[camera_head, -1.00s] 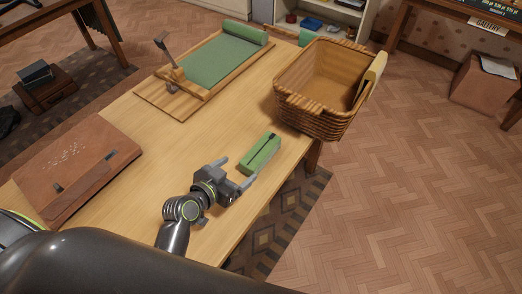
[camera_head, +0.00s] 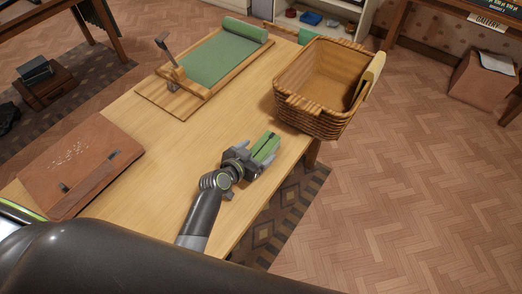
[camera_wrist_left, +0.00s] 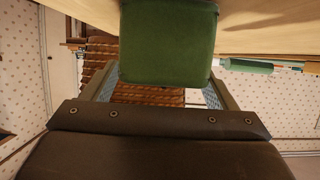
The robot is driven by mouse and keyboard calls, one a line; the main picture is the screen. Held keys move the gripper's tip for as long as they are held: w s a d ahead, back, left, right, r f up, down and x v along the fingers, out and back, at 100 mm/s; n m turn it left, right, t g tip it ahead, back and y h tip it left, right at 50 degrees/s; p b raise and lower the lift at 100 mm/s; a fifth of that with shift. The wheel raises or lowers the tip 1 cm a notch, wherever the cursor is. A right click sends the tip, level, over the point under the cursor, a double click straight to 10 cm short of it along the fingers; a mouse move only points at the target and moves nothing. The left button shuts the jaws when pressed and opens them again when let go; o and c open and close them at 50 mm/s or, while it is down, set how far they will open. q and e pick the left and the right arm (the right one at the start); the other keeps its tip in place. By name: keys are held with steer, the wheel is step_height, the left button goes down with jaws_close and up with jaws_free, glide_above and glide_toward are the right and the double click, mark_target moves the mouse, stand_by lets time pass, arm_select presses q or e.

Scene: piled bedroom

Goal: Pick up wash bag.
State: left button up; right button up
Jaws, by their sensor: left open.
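The wash bag (camera_head: 267,145) is a small green box-shaped bag with a dark strip along its top. It lies on the wooden table near the right edge, in front of the wicker basket. My left gripper (camera_head: 258,153) is open at the bag's near end, with a finger on each side. In the left wrist view, the bag's green end (camera_wrist_left: 168,42) shows between the spread fingers of the gripper (camera_wrist_left: 162,84). I cannot tell whether either finger touches it. My right gripper is not in view.
The wicker basket (camera_head: 314,122) stands on the table just beyond the bag. A wooden board with a green mat (camera_head: 217,66) lies at the back, and a brown leather case (camera_head: 77,165) at the left. The middle of the tabletop (camera_head: 175,145) is clear.

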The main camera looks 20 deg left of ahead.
arm_select(q)
steer(key=shift+w+d+f, duration=0.2)
steer(key=shift+w+f, duration=0.05)
steer(key=shift+w, duration=0.25)
steer(key=c, duration=0.9)
steer(key=shift+c, duration=1.3)
steer(key=shift+r, duration=0.15)
